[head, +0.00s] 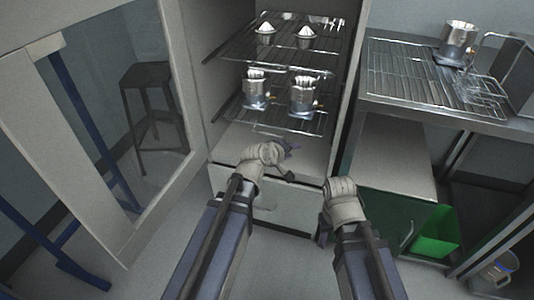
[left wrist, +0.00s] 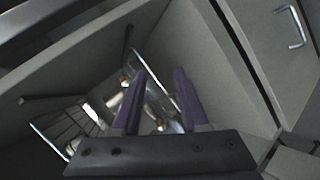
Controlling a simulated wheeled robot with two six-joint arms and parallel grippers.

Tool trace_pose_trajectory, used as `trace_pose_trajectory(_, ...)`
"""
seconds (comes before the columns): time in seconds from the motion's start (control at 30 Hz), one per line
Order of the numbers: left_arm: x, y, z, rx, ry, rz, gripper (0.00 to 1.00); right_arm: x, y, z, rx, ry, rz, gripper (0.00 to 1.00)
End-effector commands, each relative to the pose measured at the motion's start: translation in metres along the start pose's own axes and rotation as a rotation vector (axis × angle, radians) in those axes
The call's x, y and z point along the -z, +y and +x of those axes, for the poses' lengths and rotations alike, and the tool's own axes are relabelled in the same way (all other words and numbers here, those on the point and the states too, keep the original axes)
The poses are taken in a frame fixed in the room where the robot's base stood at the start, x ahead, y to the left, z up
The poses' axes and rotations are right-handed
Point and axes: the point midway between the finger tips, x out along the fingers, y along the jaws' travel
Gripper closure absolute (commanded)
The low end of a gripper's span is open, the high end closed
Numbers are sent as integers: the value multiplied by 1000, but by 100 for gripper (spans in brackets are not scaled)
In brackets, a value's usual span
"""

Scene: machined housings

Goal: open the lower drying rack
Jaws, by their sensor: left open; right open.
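The drying cabinet stands open, with two wire racks inside. The lower rack (head: 286,128) carries two metal housings (head: 256,91) (head: 304,96). The upper rack (head: 280,45) carries two white cone-topped parts (head: 265,33) (head: 306,36). My left gripper (head: 290,152) is in front of and below the lower rack, over the cabinet floor, apart from the rack in the head view. In the left wrist view its purple fingers (left wrist: 155,92) are open, with rack wires (left wrist: 62,132) and shiny metal beyond them. My right gripper (head: 323,238) is low, right of the cabinet front; its fingers are partly hidden.
The glass cabinet door (head: 105,110) is swung open to the left. A steel bench (head: 400,105) at the right holds a wire grid and another metal housing (head: 458,42). A green bin (head: 436,233) and a light drawer front (head: 290,207) are below. Floor is clear in front.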

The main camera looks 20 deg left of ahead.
Motion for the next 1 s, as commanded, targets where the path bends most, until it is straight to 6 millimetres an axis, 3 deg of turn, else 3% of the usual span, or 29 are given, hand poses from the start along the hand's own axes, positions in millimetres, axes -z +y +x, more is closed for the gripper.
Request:
trace_pose_trajectory(0.03,12,-25,19,-44,58,-78,56,2,-4,37,0,0,-1,50)
trace_pose_trajectory(0.2,62,-50,30,-183,218,-305,56,5,-8,81,-1,1,-3,50)
trace_pose_trajectory(0.3,84,-62,30,-244,285,-401,56,6,-9,98,-2,1,-3,50)
trace_pose_trajectory(0.5,108,-74,27,-310,357,-498,56,7,-11,112,-2,1,-4,50)
trace_pose_trajectory(0.73,112,-73,25,-319,366,-513,56,7,-11,112,-2,1,-4,50)
trace_pose_trajectory(1.0,121,-69,46,-318,364,-509,56,7,-11,117,-2,1,-5,50)
